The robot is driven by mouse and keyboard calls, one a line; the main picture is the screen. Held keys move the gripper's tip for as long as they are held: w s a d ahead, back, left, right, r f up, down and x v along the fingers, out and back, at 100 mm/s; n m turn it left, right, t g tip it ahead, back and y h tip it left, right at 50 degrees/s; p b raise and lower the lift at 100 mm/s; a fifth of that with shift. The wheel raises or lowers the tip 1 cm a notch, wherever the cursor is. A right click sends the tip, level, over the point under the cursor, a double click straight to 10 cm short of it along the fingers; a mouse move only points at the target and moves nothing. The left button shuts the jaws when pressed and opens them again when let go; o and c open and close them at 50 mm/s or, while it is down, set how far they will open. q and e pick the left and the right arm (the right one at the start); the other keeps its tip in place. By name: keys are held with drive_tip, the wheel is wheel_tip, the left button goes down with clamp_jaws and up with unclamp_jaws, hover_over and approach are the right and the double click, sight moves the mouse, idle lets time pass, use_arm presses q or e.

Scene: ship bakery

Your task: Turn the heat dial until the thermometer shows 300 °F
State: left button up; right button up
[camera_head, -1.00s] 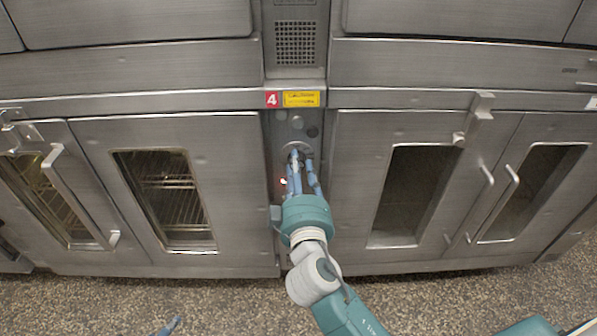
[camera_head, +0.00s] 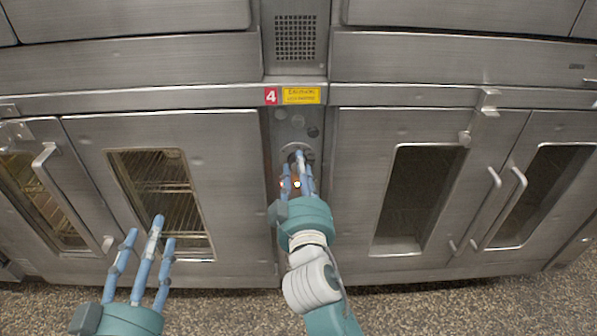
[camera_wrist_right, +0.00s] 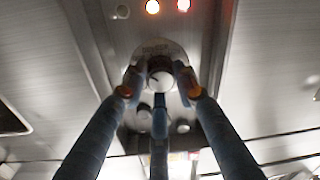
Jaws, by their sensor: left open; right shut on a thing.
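My right gripper (camera_head: 297,166) reaches up to this panel. In the right wrist view its blue fingers (camera_wrist_right: 158,78) are closed around the dial. In the head view the fingers mostly hide the dial. My left gripper (camera_head: 150,234) is open and empty, in front of the left oven door. I cannot make out a thermometer reading in either view.
A red "4" label (camera_head: 271,96) and a yellow label (camera_head: 301,96) sit above the panel. Glazed oven doors stand left (camera_head: 82,140) and right (camera_head: 352,150), with protruding handles (camera_head: 513,192). Two lit lamps (camera_wrist_right: 152,6) show in the wrist view. Speckled floor (camera_head: 215,305) lies below.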

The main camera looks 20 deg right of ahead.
idle(0.3)
drive_tip(key=o, duration=1.1)
drive_tip(key=shift+o, duration=0.2)
wheel_tip(320, 180, up, 10)
